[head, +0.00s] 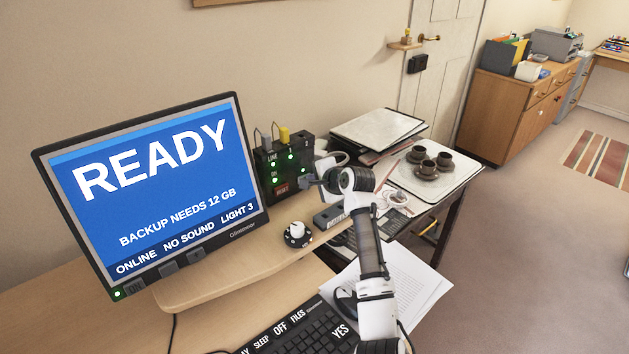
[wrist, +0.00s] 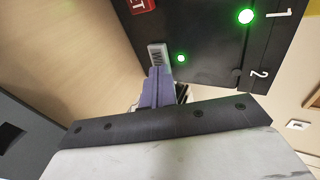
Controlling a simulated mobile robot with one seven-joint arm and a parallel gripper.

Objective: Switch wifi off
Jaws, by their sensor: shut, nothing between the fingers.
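The black router box (head: 284,165) stands on the desk behind the monitor's right edge, with several green lights and a red RESET label. In the wrist view its dark face (wrist: 205,35) fills the top.
The monitor (head: 155,185) reads READY and ONLINE. A round dial (head: 297,234) sits on the shelf before the box. Papers (head: 405,285) and a keyboard (head: 300,335) lie nearer. A tray (head: 455,165) with dark cups is at right. Plugs stand on the box's top.

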